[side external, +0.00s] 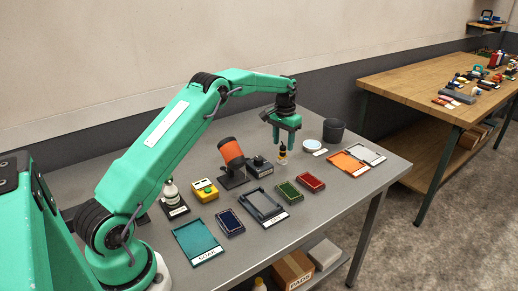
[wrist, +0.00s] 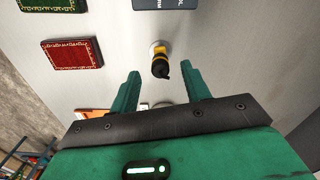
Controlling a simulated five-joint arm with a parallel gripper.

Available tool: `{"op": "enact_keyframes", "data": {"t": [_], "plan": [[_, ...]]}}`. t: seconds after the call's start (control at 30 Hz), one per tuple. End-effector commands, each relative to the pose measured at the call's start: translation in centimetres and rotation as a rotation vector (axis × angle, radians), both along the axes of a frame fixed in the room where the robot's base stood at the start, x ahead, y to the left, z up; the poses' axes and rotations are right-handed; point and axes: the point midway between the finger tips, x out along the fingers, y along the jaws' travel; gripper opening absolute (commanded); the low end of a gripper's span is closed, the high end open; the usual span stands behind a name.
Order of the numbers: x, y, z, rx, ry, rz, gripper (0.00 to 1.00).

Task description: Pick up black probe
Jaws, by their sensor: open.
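A small upright item with a black top and a yellow band, which looks like the black probe (side external: 283,153), stands on the grey table below my gripper (side external: 281,130). In the wrist view, the black probe (wrist: 160,66) rises from a pale round base, just beyond and between the fingertips of my gripper (wrist: 161,78). The two green fingers are spread wide, with nothing between them. In the side view the fingertips are above or close to the probe's top; I cannot tell the exact gap.
A black device (side external: 260,167) and an orange cylinder on a stand (side external: 231,153) are left of the probe. Red (side external: 311,182) and green (side external: 289,192) rug samples lie in front. A white round dish (side external: 311,145) and dark cup (side external: 333,130) stand to the right.

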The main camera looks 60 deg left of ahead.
Motion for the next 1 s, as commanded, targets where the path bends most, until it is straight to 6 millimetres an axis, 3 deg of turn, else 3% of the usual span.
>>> {"op": "enact_keyframes", "data": {"t": [0.33, 0.7, 1.0], "plan": [[0.0, 0.0, -0.9, 0.0, 0.0, 0.0, 0.47], [0.0, 0.0, -4.8, 0.0, 0.001, 0.0, 0.47], [0.0, 0.0, -5.6, 0.0, -0.001, 0.0, 0.47]]}}
